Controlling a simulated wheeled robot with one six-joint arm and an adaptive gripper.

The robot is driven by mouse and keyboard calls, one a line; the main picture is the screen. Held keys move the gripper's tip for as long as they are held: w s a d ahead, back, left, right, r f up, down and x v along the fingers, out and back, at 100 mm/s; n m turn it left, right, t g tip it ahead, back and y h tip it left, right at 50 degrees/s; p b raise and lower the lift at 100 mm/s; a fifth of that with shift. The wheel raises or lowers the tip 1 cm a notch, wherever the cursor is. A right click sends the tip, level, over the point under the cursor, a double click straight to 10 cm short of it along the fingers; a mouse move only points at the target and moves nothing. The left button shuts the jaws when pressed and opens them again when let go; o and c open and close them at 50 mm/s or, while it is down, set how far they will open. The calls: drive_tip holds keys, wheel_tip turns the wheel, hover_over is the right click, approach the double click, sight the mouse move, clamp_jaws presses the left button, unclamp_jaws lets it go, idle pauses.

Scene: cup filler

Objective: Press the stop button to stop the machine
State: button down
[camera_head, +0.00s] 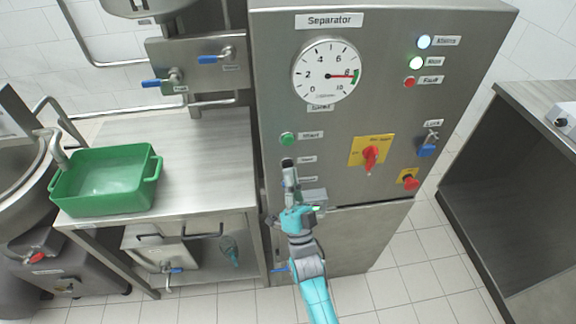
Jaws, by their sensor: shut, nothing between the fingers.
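The grey separator cabinet (350,240) has a green start button (287,139) on its left side. Two more small labels, too small to read, sit below the start label. I cannot tell whether the tip touches the panel. A red mushroom button (411,184) on a yellow plate is at the lower right of the panel.
A red rotary switch (370,157) on a yellow plate and a blue padlock (427,150) are right of my gripper. The gauge (327,70) needle points right. A green tub (105,203) stands on the left table.

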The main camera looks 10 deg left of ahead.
drive_tip(key=shift+w+a, duration=0.1)
drive_tip(key=shift+w, duration=0.2)
drive_tip(key=shift+w, duration=0.25)
idle(0.5)
drive_tip(key=shift+s, duration=0.7)
drive_tip(key=s+d, duration=0.2)
drive_tip(key=s, duration=0.3)
drive_tip(key=shift+s, duration=0.4)
idle(0.9)
